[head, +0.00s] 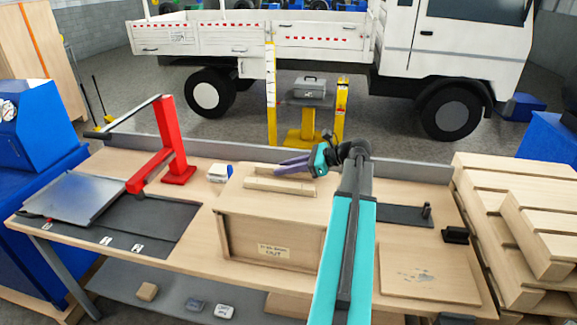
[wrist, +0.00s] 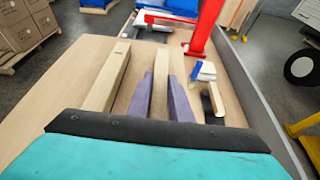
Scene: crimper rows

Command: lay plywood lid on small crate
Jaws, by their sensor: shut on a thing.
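The small crate (head: 235,242) stands on the workbench left of my arm, its labelled front facing me. The pale plywood lid (head: 232,198) is over its top, with raised wooden strips on it. I cannot tell whether the lid rests fully on the rim or sits slightly above it. My gripper (head: 282,168) is at the lid's top, its purple fingers shut on a wooden strip of the lid. In the wrist view, the gripper (wrist: 161,82) has that strip between its fingers, with another strip (wrist: 108,78) to the left. The crate's inside is hidden.
A red stand (head: 172,130) and a dark mat with a metal tray (head: 75,197) are at the left. A small blue-and-white item (head: 219,172) is behind the crate. A flat wooden board (head: 430,277) lies at the right, near stacked pallets (head: 530,215).

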